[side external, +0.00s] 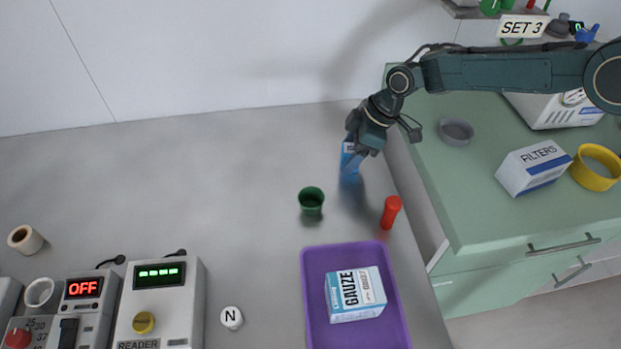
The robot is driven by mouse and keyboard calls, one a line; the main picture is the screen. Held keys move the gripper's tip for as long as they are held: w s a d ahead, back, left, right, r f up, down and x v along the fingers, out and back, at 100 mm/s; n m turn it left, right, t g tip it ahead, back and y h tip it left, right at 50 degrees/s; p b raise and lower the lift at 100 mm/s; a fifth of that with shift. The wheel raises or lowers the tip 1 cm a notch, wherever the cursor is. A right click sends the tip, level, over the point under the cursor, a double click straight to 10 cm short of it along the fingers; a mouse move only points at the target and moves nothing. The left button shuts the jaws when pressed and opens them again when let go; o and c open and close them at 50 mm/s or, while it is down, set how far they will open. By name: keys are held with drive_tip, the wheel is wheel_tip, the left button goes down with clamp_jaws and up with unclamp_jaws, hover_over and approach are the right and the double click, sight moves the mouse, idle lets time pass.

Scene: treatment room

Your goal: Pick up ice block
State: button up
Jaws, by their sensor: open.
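A blue block (349,164) with a pale label near its top, which looks like the ice block, stands on the grey table near its right edge. My gripper (361,148) is open and points down at the block's top. The gripper covers part of the block's upper right. I cannot tell from this view whether the block is between the fingers or just behind or beside them.
A green cup (311,203) and a red tube (390,212) stand close in front of the block. A purple tray (308,300) holds a gauze box (355,295). A green cabinet (490,215) stands right of the table.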

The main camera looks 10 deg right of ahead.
drive_tip(key=shift+x, duration=0.8)
drive_tip(key=c, duration=1.1)
